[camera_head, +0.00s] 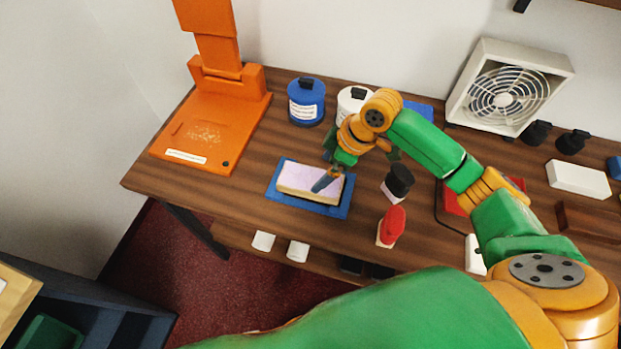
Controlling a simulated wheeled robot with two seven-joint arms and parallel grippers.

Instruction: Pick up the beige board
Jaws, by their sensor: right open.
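A thick rectangular board (303,180) lies flat on a blue mat (284,197) near the front edge of the table. Its top looks pale lilac and its front side beige; it is the best match for the beige board. My right gripper (328,180) reaches down over the right part of the board, jaws open. One dark finger covers part of the board's top. I cannot tell whether the finger touches the board. My left gripper is out of view.
An orange stand (205,125) is at the left. Blue (306,106) and white (349,103) jars stand behind the board. A black-topped stamp (398,182) and a red-topped one (391,225) stand to its right. A fan (510,85) is at the back right.

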